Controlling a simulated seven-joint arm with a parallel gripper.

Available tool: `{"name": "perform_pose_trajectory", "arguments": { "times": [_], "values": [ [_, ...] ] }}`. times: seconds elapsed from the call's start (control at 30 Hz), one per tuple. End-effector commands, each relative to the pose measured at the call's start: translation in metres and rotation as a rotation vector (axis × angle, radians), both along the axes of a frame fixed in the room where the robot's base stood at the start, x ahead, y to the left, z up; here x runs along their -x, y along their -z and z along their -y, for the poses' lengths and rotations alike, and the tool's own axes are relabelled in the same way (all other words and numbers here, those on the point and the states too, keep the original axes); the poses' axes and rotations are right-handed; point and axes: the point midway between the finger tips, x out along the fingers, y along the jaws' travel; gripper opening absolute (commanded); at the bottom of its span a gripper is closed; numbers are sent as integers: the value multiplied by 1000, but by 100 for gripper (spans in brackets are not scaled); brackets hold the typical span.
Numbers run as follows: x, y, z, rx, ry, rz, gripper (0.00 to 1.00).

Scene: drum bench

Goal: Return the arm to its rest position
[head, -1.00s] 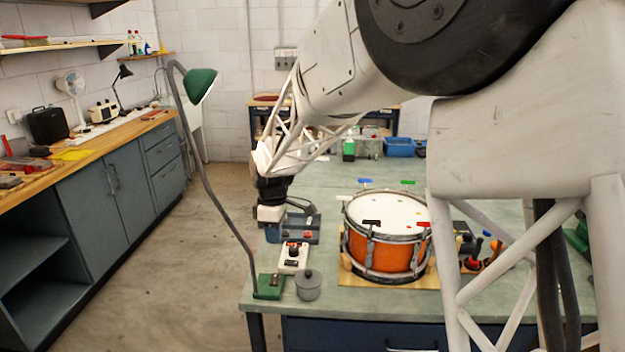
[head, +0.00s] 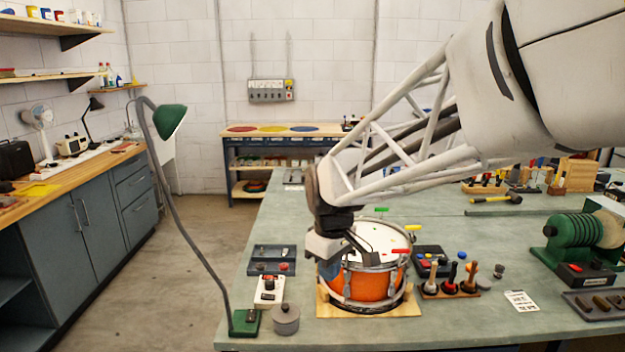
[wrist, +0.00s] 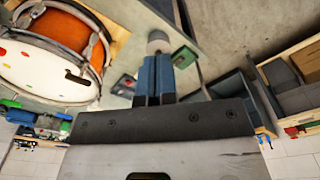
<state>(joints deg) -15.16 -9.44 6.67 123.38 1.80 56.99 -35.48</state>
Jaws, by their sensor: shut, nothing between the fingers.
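My gripper (head: 329,267) hangs from my arm at the left front edge of the drum in the head view. Its blue fingers (wrist: 154,78) are together and empty in the wrist view. The orange drum (head: 362,286) stands upright on a wooden board, partly hidden behind my gripper. Its white head carries several coloured markers. The drum also shows at the upper left of the wrist view (wrist: 62,35). I cannot tell how far apart the gripper and drum are.
A green lamp (head: 170,120) rises at the bench's left edge. A grey pot (head: 286,320) and a small switch box (head: 268,290) stand left of the drum. Handled tools in a stand (head: 450,289) and a green grinder (head: 580,238) are to the right.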

Motion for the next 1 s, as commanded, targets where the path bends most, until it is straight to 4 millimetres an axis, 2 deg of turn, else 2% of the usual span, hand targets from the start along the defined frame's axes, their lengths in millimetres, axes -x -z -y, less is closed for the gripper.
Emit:
{"name": "perform_pose_trajectory", "arguments": {
  "times": [0.1, 0.5, 1.0],
  "values": [
    [23, -7, 23, -4, 88, 19, 0],
    [98, -16, 83, -23, 381, 76, 0],
    [195, -6, 137, -57, 742, 147, 0]
  ]
}}
